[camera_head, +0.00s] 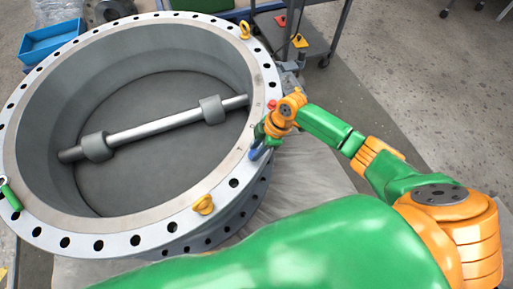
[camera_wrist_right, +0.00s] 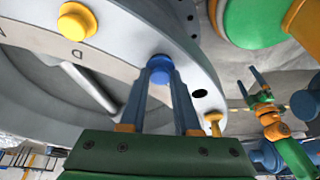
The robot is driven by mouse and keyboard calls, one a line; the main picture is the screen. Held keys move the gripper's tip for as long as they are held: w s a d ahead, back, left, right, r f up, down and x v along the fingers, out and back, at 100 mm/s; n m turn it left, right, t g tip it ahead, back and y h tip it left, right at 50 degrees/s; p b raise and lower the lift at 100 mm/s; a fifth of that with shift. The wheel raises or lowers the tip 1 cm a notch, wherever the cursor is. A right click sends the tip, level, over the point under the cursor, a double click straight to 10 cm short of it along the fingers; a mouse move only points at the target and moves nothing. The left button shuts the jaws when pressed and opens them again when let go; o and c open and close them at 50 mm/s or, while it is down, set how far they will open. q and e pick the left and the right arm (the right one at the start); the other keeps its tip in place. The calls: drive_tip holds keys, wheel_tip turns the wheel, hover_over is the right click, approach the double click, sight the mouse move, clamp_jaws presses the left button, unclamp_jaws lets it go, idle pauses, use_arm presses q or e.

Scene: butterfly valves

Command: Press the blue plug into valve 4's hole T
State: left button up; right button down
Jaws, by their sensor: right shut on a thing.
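My right gripper (camera_head: 256,152) is at the right side of the large grey valve's flange (camera_head: 155,222), beside a letter T marked on its face. In the right wrist view its two blue fingers (camera_wrist_right: 160,80) are shut on the round blue plug (camera_wrist_right: 160,65), which is at the flange face. I cannot tell how deep the plug sits, and the hole under it is hidden. My left gripper (camera_wrist_right: 251,84) shows in the right wrist view, its blue fingers apart and empty, away from the flange. It does not show in the head view.
Yellow lifting eyes (camera_head: 203,205) stand up from the flange, and a red knob (camera_head: 271,104) is near my right wrist. A yellow knob (camera_wrist_right: 76,21) and an empty hole (camera_wrist_right: 199,93) show near the plug. A blue bin (camera_head: 50,40) is at the back left.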

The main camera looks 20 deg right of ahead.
drive_tip(key=shift+f, duration=0.25)
drive_tip(key=shift+f+b, duration=0.25)
drive_tip(key=shift+b, duration=0.15)
drive_tip(key=shift+c, duration=0.3)
unclamp_jaws()
wheel_tip(320, 180, up, 6)
drive_tip(key=p, duration=0.6)
drive_tip(key=shift+r, duration=0.1)
